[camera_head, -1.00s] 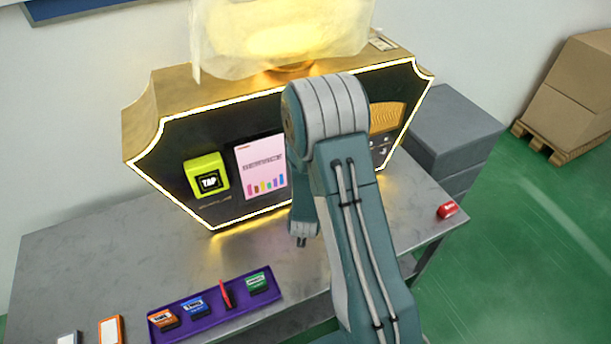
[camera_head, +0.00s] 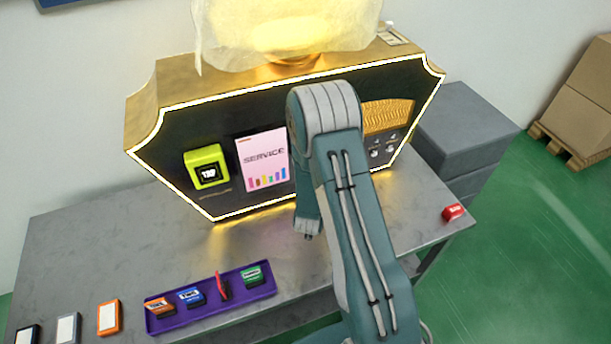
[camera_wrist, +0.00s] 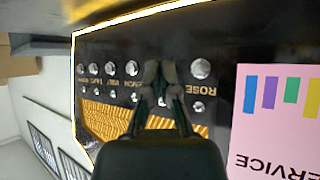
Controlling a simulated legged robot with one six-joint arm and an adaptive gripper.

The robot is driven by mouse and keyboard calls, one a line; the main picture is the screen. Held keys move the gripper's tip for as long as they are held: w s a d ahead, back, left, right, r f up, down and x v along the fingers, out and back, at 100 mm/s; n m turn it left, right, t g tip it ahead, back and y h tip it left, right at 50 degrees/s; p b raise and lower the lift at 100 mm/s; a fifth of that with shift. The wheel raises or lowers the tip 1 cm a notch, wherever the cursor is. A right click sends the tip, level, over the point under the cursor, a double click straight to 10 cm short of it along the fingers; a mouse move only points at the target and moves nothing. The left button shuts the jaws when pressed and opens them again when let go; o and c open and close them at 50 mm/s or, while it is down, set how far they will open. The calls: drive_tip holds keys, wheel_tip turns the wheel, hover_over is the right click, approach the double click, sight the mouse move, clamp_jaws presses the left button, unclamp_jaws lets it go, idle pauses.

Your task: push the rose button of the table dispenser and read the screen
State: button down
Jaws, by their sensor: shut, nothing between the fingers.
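The table dispenser (camera_head: 140,125) is a gold-sided box with a black front and glowing edge. Its pink screen (camera_head: 262,160) reads "SERVICE" above coloured bars; it shows upside down in the wrist view (camera_wrist: 275,130). The rose button (camera_wrist: 200,68) is a round silver knob beside an inverted "ROSE" label. My gripper (camera_wrist: 161,72) is shut and empty, in front of the button row, just left of the rose button in the wrist view. The fingers cover part of the panel; whether they touch it, I cannot tell. My arm hides the gripper in the head view.
A yellow-green TAP reader (camera_head: 207,167) is left of the screen.

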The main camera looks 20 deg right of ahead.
drive_tip(key=w, duration=0.6)
drive_tip(key=shift+a, duration=0.2)
drive_tip(key=shift+a, duration=0.15)
drive_tip(key=shift+w, duration=0.1)
idle(0.9)
drive_tip(key=shift+w+r, duration=0.1)
drive_tip(key=shift+w, duration=0.25)
drive_tip(key=shift+w, duration=0.45)
idle(0.6)
drive_tip(key=shift+s, duration=0.9)
